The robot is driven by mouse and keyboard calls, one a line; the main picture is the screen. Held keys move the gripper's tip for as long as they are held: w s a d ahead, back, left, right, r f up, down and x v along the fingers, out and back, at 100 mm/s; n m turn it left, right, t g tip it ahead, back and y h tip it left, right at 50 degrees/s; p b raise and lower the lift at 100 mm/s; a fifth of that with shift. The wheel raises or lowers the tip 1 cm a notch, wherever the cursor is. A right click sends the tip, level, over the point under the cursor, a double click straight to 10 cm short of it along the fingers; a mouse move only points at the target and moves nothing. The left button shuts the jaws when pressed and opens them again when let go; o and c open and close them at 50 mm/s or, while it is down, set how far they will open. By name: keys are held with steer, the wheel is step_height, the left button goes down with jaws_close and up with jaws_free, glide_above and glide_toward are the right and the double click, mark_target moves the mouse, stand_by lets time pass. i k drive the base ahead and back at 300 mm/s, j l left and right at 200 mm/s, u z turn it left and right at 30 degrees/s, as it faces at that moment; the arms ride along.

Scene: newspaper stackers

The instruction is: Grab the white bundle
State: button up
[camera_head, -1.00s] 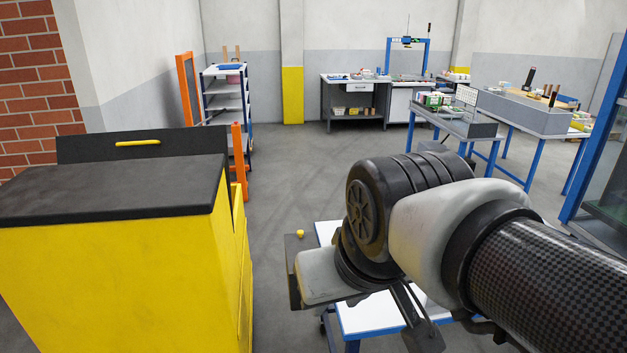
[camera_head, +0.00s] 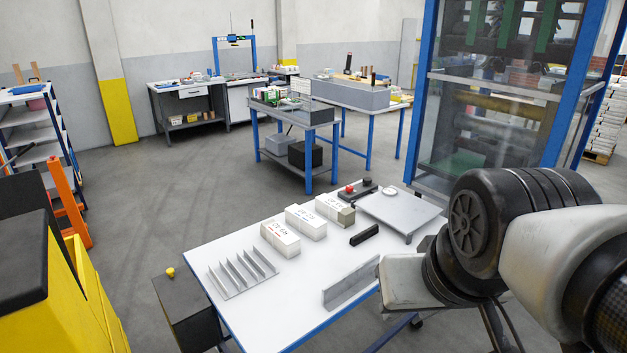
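Three white block-shaped bundles with dark and red print stand in a row on the white table (camera_head: 225,300): a left one (camera_head: 280,238), a middle one (camera_head: 306,222) and a right one (camera_head: 330,206). A grey-beige block sits at the right one's near end. I cannot tell which of them is the task's white bundle. My gripper (camera_head: 496,335) shows only in part, low at the right, below my bulky wrist. It is apart from the bundles, and its fingertips are cut off or hidden.
A slotted metal rack (camera_head: 243,272), an angled metal plate (camera_head: 350,284), a black bar (camera_head: 364,235) and a grey platform scale (camera_head: 400,213) share the table. A yellow cabinet (camera_head: 85,290) stands at left. A blue-framed machine (camera_head: 500,110) stands behind at right. Open floor lies beyond the table.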

mark_target(335, 210)
steer(key=i+l+u, duration=0.25)
steer(key=u, duration=0.2)
steer(key=i+l+u, duration=0.15)
steer(key=l+u, duration=0.3)
steer(key=i+l+u, duration=0.1)
steer(key=l, duration=0.25)
steer(key=i+l+u, duration=0.1)
steer(key=l, duration=0.25)
steer(key=i+l+u, duration=0.1)
steer(key=l, duration=0.25)
steer(key=i+l, duration=0.1)
steer(key=l, duration=0.35)
steer(key=i+l, duration=0.15)
steer(key=l, duration=0.25)
steer(key=i+l, duration=0.1)
steer(key=l, duration=0.35)
steer(key=i+l, duration=0.1)
steer(key=l, duration=0.35)
